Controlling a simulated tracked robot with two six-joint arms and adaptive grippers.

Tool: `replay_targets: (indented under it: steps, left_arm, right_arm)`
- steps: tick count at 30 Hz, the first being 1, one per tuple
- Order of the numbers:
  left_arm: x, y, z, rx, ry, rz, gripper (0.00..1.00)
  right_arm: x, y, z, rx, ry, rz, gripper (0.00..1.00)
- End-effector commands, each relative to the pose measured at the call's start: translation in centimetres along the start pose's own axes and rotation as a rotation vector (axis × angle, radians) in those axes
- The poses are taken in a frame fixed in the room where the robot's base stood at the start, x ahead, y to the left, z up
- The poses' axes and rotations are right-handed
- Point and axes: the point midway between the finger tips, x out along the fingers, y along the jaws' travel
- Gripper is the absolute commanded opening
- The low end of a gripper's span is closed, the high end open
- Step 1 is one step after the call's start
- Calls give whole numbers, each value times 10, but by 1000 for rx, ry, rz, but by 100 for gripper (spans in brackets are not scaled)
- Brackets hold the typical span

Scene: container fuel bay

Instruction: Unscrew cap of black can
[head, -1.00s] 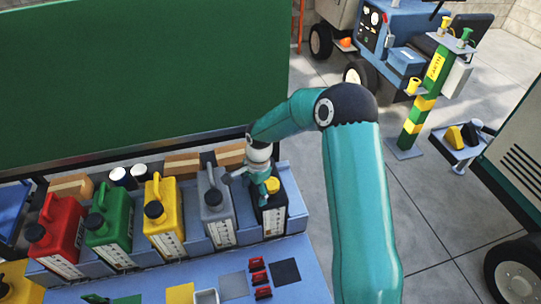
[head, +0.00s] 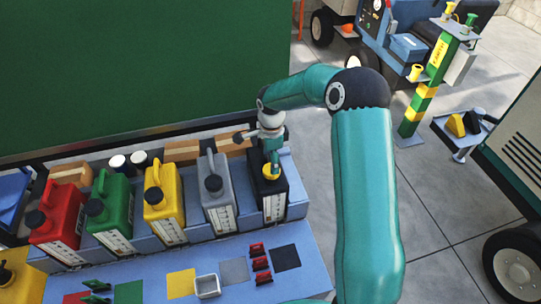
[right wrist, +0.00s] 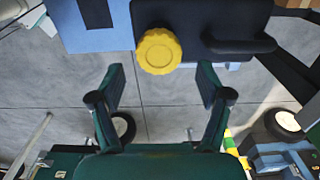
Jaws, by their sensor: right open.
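The black can (head: 273,200) stands upright at the right end of a row of cans, with a white label on its front. Its yellow cap (head: 270,171) is on its top. In the right wrist view the cap (right wrist: 158,51) is round and ridged, beside the black can's handle (right wrist: 240,44). My right gripper (head: 271,158) is over the can, close to the cap. In the wrist view its two fingers are spread (right wrist: 161,75), with the cap just beyond the fingertips, between their lines. I cannot tell whether they touch it. My left gripper is not in view.
A grey can (head: 216,203), a yellow can (head: 164,207), a green can (head: 112,220) and a red can (head: 60,228) stand left of the black can. Red clips (head: 262,264) and a small white tray (head: 207,287) lie on the blue bench in front. A green wall rises behind.

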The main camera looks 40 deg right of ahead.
Motion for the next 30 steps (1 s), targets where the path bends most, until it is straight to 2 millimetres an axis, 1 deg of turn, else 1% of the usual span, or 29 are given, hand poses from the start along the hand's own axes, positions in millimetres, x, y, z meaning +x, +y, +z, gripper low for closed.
replay_targets:
  steps: [1,5,6,15,21,30]
  left_arm:
    - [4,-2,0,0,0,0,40]
    - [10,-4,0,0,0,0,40]
    - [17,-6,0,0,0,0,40]
    - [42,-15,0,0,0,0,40]
    - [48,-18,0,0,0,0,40]
    - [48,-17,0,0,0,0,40]
  right_arm:
    - [8,0,0,0,1,2,77]
    - [22,0,0,-1,0,2,77]
    - [28,0,0,-1,0,1,77]
    - [54,0,0,0,1,0,77]
    - [61,0,-1,0,1,0,77]
    - [61,0,-1,1,1,0,77]
